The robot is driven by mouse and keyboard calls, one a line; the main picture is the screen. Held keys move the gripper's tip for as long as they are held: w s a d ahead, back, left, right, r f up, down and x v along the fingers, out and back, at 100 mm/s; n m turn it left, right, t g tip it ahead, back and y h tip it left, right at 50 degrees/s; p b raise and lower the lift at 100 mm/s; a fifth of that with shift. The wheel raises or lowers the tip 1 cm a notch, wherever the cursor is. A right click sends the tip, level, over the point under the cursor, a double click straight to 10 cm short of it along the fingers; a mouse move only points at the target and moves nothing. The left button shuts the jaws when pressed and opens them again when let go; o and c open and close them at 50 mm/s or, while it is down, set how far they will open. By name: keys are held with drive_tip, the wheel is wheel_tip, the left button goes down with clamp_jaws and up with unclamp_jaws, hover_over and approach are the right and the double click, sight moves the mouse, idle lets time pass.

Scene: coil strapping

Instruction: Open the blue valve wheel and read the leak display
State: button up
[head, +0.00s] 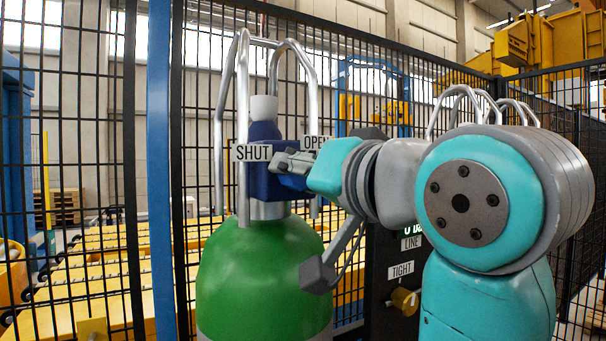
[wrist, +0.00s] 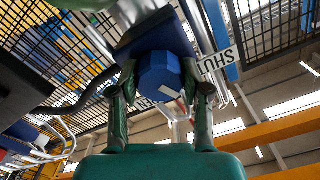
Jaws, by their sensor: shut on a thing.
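The blue valve wheel (wrist: 160,75) sits between the two fingers of my gripper (wrist: 160,92) in the wrist view, one finger on each side. In the head view my gripper (head: 292,163) is shut on the wheel at the valve body (head: 262,178), and the wheel is mostly hidden there. The valve tops a green cylinder (head: 255,270), with a SHUT label (head: 252,153) to the left and an OPEN label (head: 315,142) to the right. The dark display panel (head: 378,290) is behind my arm; only part of its green readout (head: 412,225) shows, so the full value is hidden.
A silver tube guard (head: 243,90) arches over the valve. The panel carries LINE (head: 411,242) and TIGHT (head: 401,270) labels and a brass knob (head: 405,300). A black mesh fence (head: 85,200) with a blue post (head: 159,120) stands behind the cylinder.

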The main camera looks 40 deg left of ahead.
drive_tip(key=m, duration=0.6)
drive_tip(key=shift+r+m, duration=0.1)
drive_tip(key=shift+m, duration=0.2)
drive_tip(key=m, duration=0.6)
drive_tip(key=shift+r, duration=0.1)
drive_tip(key=shift+m, duration=0.3)
drive_tip(key=o, duration=1.2)
drive_tip(key=shift+c, duration=0.2)
drive_tip(key=v, duration=1.2)
